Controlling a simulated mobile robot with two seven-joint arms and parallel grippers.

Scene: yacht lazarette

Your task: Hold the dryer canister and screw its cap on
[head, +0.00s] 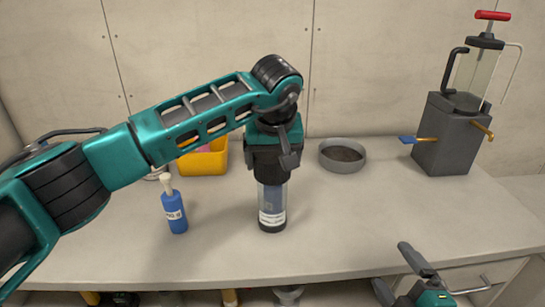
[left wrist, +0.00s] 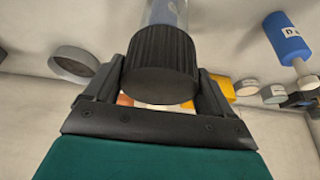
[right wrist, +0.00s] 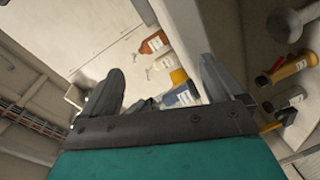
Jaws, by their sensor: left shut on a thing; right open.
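The dryer canister (head: 271,203) stands upright on the bench, a clear tube with blue contents, a white label and a dark base. My left gripper (head: 270,172) is directly above it, pointing down, and hides its top in the head view. In the left wrist view the dark ribbed cap (left wrist: 162,65) sits between the fingers, which are shut on it. The clear tube (left wrist: 165,12) runs on beyond the cap, in line with it. I cannot tell how far the cap is threaded. My right gripper (head: 390,264) is open and empty, low in front of the bench edge.
A blue bottle (head: 174,211) stands left of the canister. A yellow bin (head: 203,161) and a grey round dish (head: 342,155) are behind. A grey block with a pump (head: 445,140) stands at the back right. The bench's front right is clear. Bottles (right wrist: 292,70) lie below the bench.

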